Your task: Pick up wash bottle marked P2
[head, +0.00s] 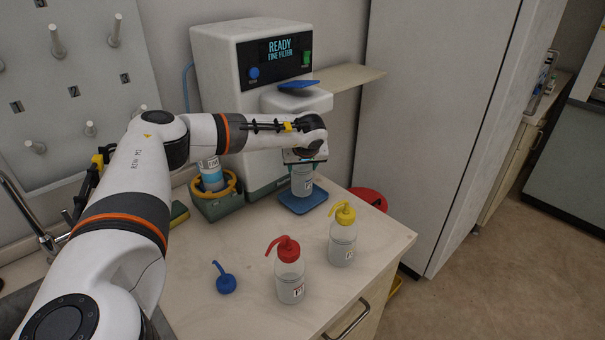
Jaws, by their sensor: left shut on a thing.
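My left gripper (304,158) reaches in from the left and is shut on a pale bottle (302,182). The bottle is upright at the blue pad (303,202) in front of the spectrometer; I cannot tell whether it touches the pad. Its top is hidden by the gripper and its label is too small to read. A red-capped wash bottle (290,279) stands at the front of the bench, its label seemingly P1. A yellow-capped wash bottle (342,240) stands to its right, its label unclear.
A red round item (370,198) is beyond the bench's right edge. Bare bench lies around the loose cap.

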